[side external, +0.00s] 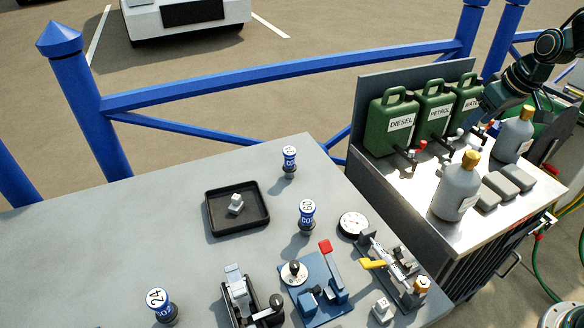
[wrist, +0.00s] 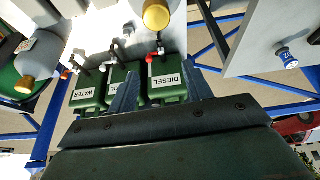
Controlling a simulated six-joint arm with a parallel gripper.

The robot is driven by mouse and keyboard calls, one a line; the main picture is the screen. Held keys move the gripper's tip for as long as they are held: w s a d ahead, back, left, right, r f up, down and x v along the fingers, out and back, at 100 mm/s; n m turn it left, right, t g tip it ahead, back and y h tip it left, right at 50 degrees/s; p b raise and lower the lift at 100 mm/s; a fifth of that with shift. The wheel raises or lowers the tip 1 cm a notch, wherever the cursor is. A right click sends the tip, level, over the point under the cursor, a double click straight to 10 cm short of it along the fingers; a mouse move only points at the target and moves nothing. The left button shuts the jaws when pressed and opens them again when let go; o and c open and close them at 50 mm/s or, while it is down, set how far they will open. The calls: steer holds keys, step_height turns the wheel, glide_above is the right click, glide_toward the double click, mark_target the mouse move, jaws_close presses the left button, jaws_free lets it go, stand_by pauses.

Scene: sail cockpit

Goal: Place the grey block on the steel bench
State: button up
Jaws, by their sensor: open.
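The steel bench (side external: 412,187) stands at the right in the side external view, with a bright top and a raised back panel. Several flat grey blocks (side external: 486,196) lie in a row on its right part, beside a grey bottle; I cannot tell which one the task means. A small pale grey cube (side external: 236,204) sits in a black tray on the wide grey table. My gripper (side external: 474,121) is above the bench near the jerrycans. In the wrist view my gripper (wrist: 163,88) is open, with nothing held between its fingers.
Green jerrycans (side external: 391,124) with taps line the back of the bench. Two grey bottles with yellow caps, one in front (side external: 456,187), stand on it. The wide grey table (side external: 130,215) holds the tray (side external: 262,222), several blue canisters (side external: 307,213) and clamps. A blue railing (side external: 280,69) runs behind.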

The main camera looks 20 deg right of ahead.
steer(key=s+a+r, duration=0.8)
steer(key=s, duration=0.2)
steer(key=s+a, duration=0.2)
steer(key=s, duration=0.5)
steer(key=s+a+t, duration=0.1)
steer(key=s+a, duration=0.2)
steer(key=s, duration=0.4)
steer(key=shift+r, duration=0.2)
